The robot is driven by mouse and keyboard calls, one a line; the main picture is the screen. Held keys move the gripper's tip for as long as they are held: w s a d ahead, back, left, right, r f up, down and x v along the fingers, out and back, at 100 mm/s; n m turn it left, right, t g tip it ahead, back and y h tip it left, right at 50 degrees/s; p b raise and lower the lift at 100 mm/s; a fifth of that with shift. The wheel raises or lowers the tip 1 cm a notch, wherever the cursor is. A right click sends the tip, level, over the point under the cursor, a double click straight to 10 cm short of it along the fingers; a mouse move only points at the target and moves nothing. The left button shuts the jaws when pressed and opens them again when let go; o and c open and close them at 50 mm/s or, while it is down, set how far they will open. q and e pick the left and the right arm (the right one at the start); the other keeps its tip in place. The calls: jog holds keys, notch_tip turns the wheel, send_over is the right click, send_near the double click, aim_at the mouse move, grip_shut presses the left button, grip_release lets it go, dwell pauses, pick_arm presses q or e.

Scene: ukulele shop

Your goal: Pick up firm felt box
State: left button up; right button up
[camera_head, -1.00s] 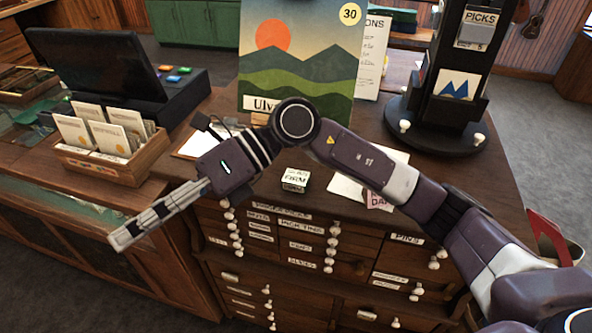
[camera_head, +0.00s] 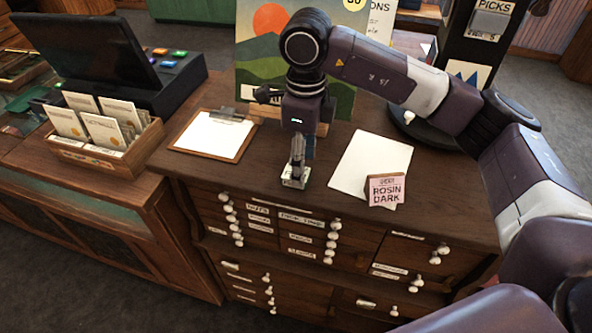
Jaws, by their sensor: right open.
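The firm felt box (camera_head: 294,182) is a small pale box on the wooden counter top, near its front edge. My right gripper (camera_head: 298,167) points down directly above it, and its fingers partly hide the box and its label. The gripper is open; I cannot tell whether the fingers touch the box. My left gripper is not in view.
A clipboard (camera_head: 214,135) lies left of the box. A white sheet (camera_head: 366,165) and a pink rosin dark card (camera_head: 386,190) are to the right. A landscape picture (camera_head: 262,65) stands behind. A wooden card tray (camera_head: 143,147) is at left.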

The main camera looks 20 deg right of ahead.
notch_tip(320, 180, down, 2)
jog(key=shift+s+d+f+p, duration=0.1)
jog(key=shift+p, duration=0.35)
jog(key=shift+f, duration=0.6)
jog(key=c, duration=0.9)
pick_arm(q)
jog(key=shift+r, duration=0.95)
pick_arm(e)
jog(key=shift+c, duration=0.2)
jog(key=shift+r, duration=0.15)
